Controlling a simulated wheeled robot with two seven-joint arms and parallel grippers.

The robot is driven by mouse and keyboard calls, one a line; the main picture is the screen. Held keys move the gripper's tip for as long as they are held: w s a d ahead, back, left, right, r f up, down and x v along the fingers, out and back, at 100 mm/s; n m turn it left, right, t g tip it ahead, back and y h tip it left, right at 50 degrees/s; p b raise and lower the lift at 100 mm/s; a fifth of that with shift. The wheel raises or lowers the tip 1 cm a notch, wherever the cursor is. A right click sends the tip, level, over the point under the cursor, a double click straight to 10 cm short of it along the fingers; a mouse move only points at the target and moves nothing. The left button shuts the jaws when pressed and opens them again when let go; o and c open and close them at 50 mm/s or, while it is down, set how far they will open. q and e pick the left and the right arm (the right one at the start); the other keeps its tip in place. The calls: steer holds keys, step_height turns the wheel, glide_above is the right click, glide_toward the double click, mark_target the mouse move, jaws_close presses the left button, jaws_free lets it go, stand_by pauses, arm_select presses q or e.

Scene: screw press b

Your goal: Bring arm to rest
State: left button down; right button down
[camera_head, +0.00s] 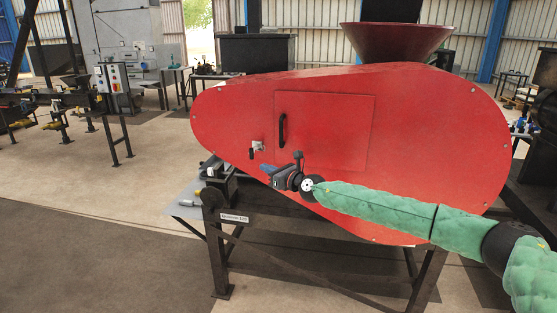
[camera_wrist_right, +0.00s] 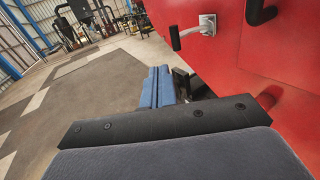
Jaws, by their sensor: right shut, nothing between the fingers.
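My right arm (camera_head: 385,208), in a green sleeve, reaches in from the right across the front of the red screw press (camera_head: 440,115). My right gripper (camera_head: 264,168) is in front of the press's lower left face, just below the small metal latch (camera_head: 256,150). Its blue fingers are shut and empty; they also show together in the right wrist view (camera_wrist_right: 160,88). The latch (camera_wrist_right: 192,31) and the black door handle (camera_wrist_right: 261,10) appear above the fingers there, apart from them. The closed door panel (camera_head: 335,135) is on the press's front. My left gripper is not in view.
The press stands on a dark metal frame (camera_head: 219,262) with a small grey shelf (camera_head: 184,200) at its left. A red hopper (camera_head: 400,40) is on top. Open floor (camera_head: 90,260) lies to the left, with other machinery (camera_head: 60,100) farther back.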

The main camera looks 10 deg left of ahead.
steer(key=s+d+r+m+t+h, duration=0.1)
steer(key=d+r+m+t+h, duration=0.15)
steer(key=r+m+t, duration=0.5)
steer(key=d+r+m+t+h, duration=0.2)
steer(key=r+m+t+h, duration=0.15)
steer(key=r+m, duration=0.85)
steer(key=s+d+m+g+h, duration=0.1)
steer(key=s+d+m+h, duration=0.5)
steer(key=m, duration=0.5)
steer(key=s+d+f+m+g, duration=0.5)
steer(key=s+f, duration=0.4)
steer(key=f, duration=0.6)
steer(key=s+d+f+m+g+h, duration=0.1)
steer(key=s+d+f+m+g, duration=0.25)
steer(key=s+d+f, duration=0.8)
steer(key=s+d+f+m+g, duration=0.2)
steer(key=s+f+m+g, duration=0.25)
steer(key=f, duration=1.35)
steer(key=s+d+f+g, duration=0.1)
steer(key=s+f+g, duration=0.1)
steer(key=s+f, duration=0.5)
steer(key=s+f+m+g, duration=0.1)
steer(key=s+f+g, duration=0.1)
steer(key=s+f, duration=0.6)
steer(key=s+d+f+g, duration=0.1)
steer(key=s+f, duration=0.6)
steer(key=s, duration=0.9)
steer(key=shift+s+d+f+g+h, duration=0.35)
steer(key=shift+g+h, duration=0.05)
steer(key=shift+g, duration=0.1)
